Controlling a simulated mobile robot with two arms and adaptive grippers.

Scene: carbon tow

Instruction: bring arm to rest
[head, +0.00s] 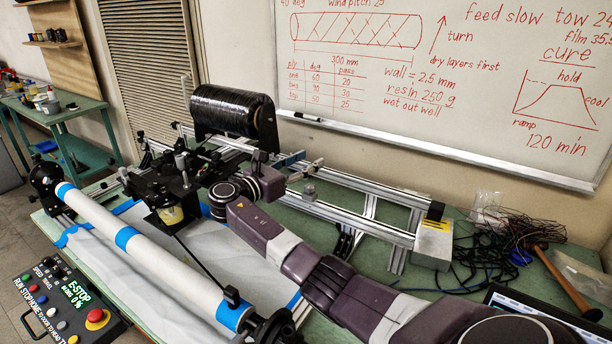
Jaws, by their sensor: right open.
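My right arm comes in from the bottom right and reaches over the winding machine to the middle of the picture. Its gripper (304,171) is small and partly lost against the rails behind it. It is open, and I see nothing held in it. It is in front of the aluminium rails (345,202), to the right of the black tow spool (236,112). My left gripper is not in view.
A white tube with blue bands (155,255) lies across the machine at left. A control box with a red stop button (96,316) is at bottom left. Black cables (487,245), a hammer (565,280) and a laptop (535,305) lie at right. A whiteboard (450,90) hangs behind.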

